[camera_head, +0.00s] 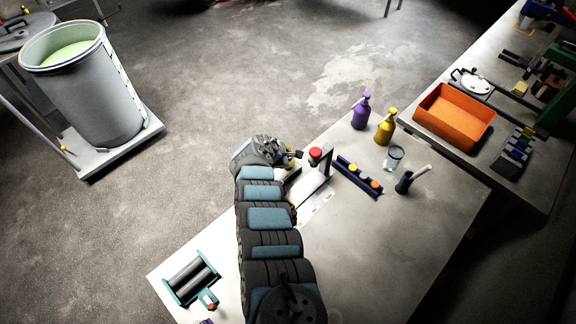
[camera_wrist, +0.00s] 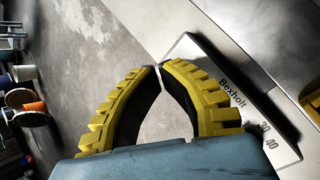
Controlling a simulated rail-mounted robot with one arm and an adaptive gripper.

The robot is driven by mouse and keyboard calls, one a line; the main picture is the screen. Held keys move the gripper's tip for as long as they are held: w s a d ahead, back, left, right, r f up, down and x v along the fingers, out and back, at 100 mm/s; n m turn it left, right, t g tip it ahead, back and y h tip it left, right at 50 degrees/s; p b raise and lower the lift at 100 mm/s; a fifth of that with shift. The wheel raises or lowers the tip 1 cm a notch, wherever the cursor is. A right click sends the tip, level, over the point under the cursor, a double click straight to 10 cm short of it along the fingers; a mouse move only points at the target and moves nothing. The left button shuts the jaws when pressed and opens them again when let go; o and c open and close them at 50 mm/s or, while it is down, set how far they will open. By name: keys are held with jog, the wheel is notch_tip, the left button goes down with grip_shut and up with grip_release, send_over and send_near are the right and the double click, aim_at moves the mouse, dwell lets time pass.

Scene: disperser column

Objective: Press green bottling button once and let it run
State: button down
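I cannot make out a green button in either view. My gripper (camera_head: 292,160) is at the far end of my arm, beside a pale stand (camera_head: 318,182) topped by a red round knob (camera_head: 316,153). The wrist view shows my gripper's two yellow ribbed fingers (camera_wrist: 159,67) bowed inward, their tips together or almost so, with nothing between them. Below the right finger lies a pale plate (camera_wrist: 250,113) marked "Bexholt" with the numbers 30 and 40. My arm and gripper hide part of the table around the stand.
A dark blue rail (camera_head: 357,178) with yellow and orange knobs lies right of the stand. Purple (camera_head: 361,112) and yellow (camera_head: 385,128) bottles, a clear cup (camera_head: 394,158) and a dark holder (camera_head: 404,183) stand beyond it. A teal roller device (camera_head: 191,278) sits front left.

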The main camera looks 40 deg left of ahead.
jog(key=shift+f, duration=0.4)
jog(key=shift+f+b, duration=0.55)
jog(key=shift+b, duration=0.1)
dwell(0.6)
jog(key=shift+r, duration=0.15)
jog(key=shift+r+p, duration=0.85)
jog(key=shift+p, duration=0.05)
jog(key=shift+r+p, duration=2)
jog(key=shift+r, duration=0.45)
